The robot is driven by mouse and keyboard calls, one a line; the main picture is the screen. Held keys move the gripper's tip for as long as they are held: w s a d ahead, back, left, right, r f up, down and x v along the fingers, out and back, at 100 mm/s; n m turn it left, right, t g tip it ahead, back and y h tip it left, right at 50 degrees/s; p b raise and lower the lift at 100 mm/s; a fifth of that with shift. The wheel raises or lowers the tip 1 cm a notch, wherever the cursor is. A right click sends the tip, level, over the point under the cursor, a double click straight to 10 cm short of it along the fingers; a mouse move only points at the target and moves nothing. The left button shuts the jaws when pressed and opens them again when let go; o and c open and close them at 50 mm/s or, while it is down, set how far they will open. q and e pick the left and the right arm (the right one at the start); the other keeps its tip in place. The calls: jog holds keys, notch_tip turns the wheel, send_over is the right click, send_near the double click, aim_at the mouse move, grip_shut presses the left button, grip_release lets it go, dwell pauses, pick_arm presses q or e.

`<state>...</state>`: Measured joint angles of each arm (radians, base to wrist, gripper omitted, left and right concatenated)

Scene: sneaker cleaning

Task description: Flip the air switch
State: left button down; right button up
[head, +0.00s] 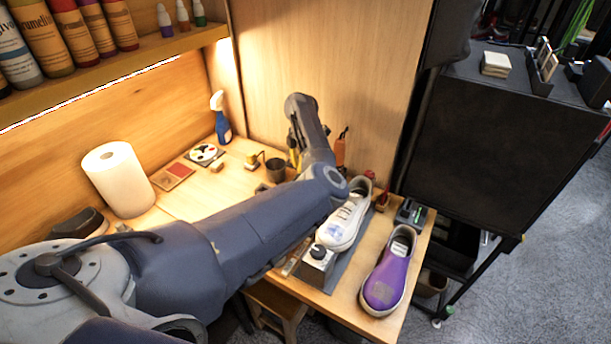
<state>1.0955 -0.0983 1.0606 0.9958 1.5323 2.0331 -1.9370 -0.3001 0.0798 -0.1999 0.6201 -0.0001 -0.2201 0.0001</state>
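No part is plainly marked as the air switch. A small pale box with a dark knob (318,252) sits at the front of the grey strip, beside the white sneaker's toe. A dark device with a green patch (411,213) lies at the table's right side. My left arm reaches across the table from the left and bends upward near the back panel. Its gripper end (300,138) is small and dark there, and its fingers cannot be made out. My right gripper is not in view.
A white sneaker (345,215) and a purple sneaker (388,273) lie on the wooden table (330,296). A paper roll (118,180), blue spray bottle (220,118) and dark cup (275,170) stand behind my arm. A bottle shelf (120,66) overhangs the left side.

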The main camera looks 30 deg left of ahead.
pick_arm(q)
jog(key=shift+r, duration=1.85)
